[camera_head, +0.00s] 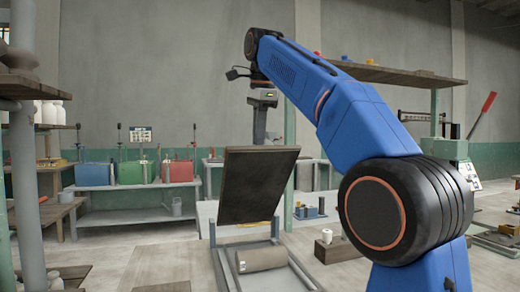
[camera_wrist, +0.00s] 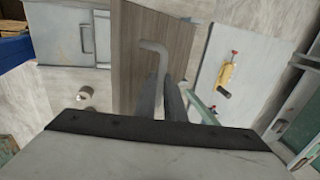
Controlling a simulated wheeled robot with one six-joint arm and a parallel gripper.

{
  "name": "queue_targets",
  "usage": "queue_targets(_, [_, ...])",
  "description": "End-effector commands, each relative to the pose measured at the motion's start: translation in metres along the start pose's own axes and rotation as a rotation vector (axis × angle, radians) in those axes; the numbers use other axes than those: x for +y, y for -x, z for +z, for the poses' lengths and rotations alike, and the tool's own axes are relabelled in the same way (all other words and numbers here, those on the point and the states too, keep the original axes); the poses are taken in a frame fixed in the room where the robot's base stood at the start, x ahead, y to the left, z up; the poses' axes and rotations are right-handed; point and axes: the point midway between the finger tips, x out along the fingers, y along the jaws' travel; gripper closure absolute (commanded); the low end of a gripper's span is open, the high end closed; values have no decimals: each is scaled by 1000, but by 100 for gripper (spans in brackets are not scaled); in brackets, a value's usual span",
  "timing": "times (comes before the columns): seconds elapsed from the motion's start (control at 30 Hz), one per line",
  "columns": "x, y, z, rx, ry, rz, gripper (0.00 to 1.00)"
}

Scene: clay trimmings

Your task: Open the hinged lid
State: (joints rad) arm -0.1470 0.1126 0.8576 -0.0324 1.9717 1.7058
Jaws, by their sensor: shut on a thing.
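The hinged lid is a dark flat panel (camera_head: 258,185) in the head view, standing steeply tilted above a low grey metal frame (camera_head: 222,262). A brown wood-grain panel (camera_wrist: 190,35), which looks like the lid, shows in the wrist view. A bent light-grey rod handle (camera_wrist: 156,48) stands out in front of this panel. My gripper (camera_wrist: 160,85) has its two dark fingers around the lower part of the handle, shut on it. In the head view my wrist comes down behind the lid's top edge, and the lid hides my fingers.
A beige cylinder (camera_head: 262,259) lies in the frame under the lid. A bench (camera_head: 140,187) with red, green and blue boxes stands behind left. A wooden shelf (camera_head: 395,75) is behind my arm. A yellow tool (camera_wrist: 226,76) lies on a pale surface in the wrist view.

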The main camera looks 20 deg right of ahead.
Motion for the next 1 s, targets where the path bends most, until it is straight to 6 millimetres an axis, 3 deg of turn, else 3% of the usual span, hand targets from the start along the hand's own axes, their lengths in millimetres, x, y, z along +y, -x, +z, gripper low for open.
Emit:
queue_targets(0.13, [-9,-4,1,1,1,9,100])
queue_targets(0.6, [-11,-3,1,1,2,10,100])
queue_targets(0.7, [-10,-3,1,1,2,10,72])
queue_targets(1.0, [-8,1,0,0,1,5,72])
